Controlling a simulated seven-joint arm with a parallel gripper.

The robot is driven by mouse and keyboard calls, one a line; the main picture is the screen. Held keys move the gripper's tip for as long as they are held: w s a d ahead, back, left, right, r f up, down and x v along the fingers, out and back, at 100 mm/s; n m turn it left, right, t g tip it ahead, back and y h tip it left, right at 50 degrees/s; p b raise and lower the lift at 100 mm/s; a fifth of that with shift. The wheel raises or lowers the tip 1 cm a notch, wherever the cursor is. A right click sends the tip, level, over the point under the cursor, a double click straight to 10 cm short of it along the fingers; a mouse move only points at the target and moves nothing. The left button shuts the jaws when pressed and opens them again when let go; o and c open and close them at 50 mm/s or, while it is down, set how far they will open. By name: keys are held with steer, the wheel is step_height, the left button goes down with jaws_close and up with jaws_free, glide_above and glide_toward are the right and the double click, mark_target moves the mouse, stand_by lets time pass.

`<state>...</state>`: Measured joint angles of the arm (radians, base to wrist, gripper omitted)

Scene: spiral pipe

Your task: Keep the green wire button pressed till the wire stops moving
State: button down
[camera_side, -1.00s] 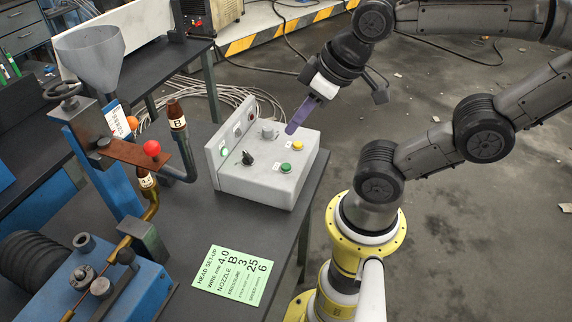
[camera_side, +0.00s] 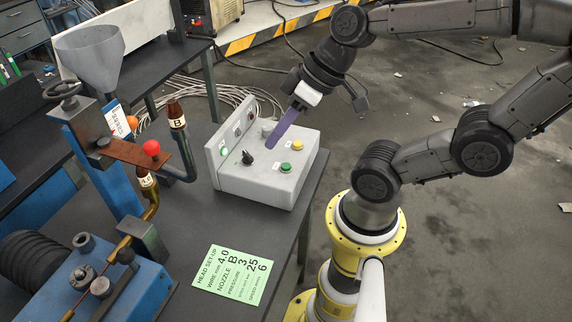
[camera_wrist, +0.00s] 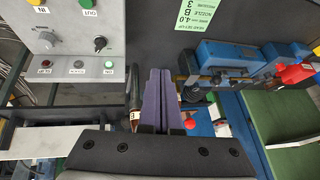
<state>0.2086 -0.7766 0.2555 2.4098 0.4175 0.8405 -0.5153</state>
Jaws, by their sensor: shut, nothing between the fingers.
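The grey control box (camera_side: 262,185) stands on the dark bench. A green button (camera_side: 286,168) is on its top, in front of a yellow button (camera_side: 297,146). In the wrist view the green button (camera_wrist: 87,3) is at the top edge, partly cut off, with a label reading OUT. My gripper (camera_side: 270,147) has purple fingers, shut and empty. In the side view its tips appear over the box top, between the black knob (camera_side: 247,158) and the yellow button. I see no contact with the green button. The wrist view also shows the shut fingers (camera_wrist: 158,72), away from the button.
The box's upright panel (camera_side: 216,155) carries small lights, including a green one. A brown bottle-like nozzle marked B (camera_side: 177,118) and a red-knobbed lever (camera_side: 152,147) stand left of the box. A green set-up card (camera_side: 235,275) lies on the bench in front.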

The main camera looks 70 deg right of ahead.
steer(key=w+d+f+m+t, duration=0.1)
steer(key=w+d+f+m, duration=0.2)
steer(key=d+m, duration=0.15)
steer(key=m+h, duration=0.2)
steer(key=m, duration=0.2)
glide_above(289, 166)
step_height(289, 166, down, 3)
steer(key=shift+a+r+t, duration=0.1)
steer(key=shift+r+t, duration=0.1)
steer(key=shift+t, duration=0.2)
steer(key=shift+f, duration=4.4)
steer(key=shift+f, duration=0.1)
steer(key=shift+f, duration=0.35)
steer(key=shift+f, duration=0.4)
stand_by(1.0)
